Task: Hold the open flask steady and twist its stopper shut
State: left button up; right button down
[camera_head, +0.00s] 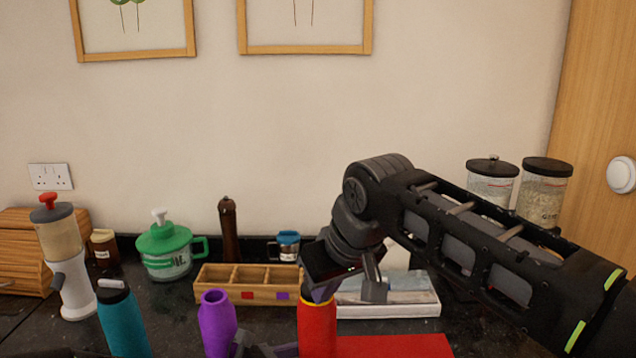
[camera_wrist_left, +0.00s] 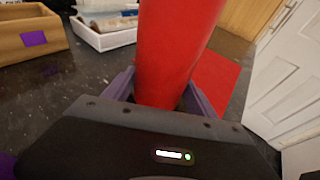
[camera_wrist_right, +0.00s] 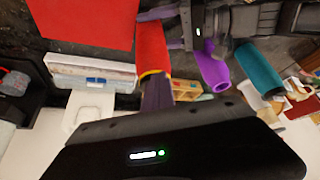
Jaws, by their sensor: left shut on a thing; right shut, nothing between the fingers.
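The red flask (camera_head: 318,328) stands upright at the bottom of the head view, with a yellow ring (camera_head: 318,298) at its mouth. My left gripper (camera_wrist_left: 160,95) is shut around the flask's body in the left wrist view, one purple finger on each side. My right gripper (camera_head: 320,290) is directly above the flask's mouth, its fingers shut with nothing between them. In the right wrist view the right fingertips (camera_wrist_right: 157,82) are close to the yellow ring of the red flask (camera_wrist_right: 152,48). I cannot make out a stopper; the right fingers cover the mouth.
An open purple flask (camera_head: 217,325) and a teal flask (camera_head: 123,322) stand to the left. A wooden compartment box (camera_head: 210,284) and a white tray (camera_head: 388,311) lie behind. A red mat (camera_head: 395,346) lies right of the flask. Jars (camera_head: 545,190) stand behind my right arm.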

pick_arm(q)
jog(key=shift+s+d, duration=0.1)
pick_arm(e)
jog(key=shift+w+f, duration=0.15)
jog(key=shift+w, duration=0.05)
jog(key=shift+d, duration=0.35)
jog(key=shift+w+d, duration=0.45)
jog(key=shift+d, duration=0.15)
dwell(0.3)
jog(key=shift+d, duration=0.1)
jog(key=shift+s+d, duration=0.25)
dwell(0.4)
notch_tip(320, 180, up, 6)
dwell(0.4)
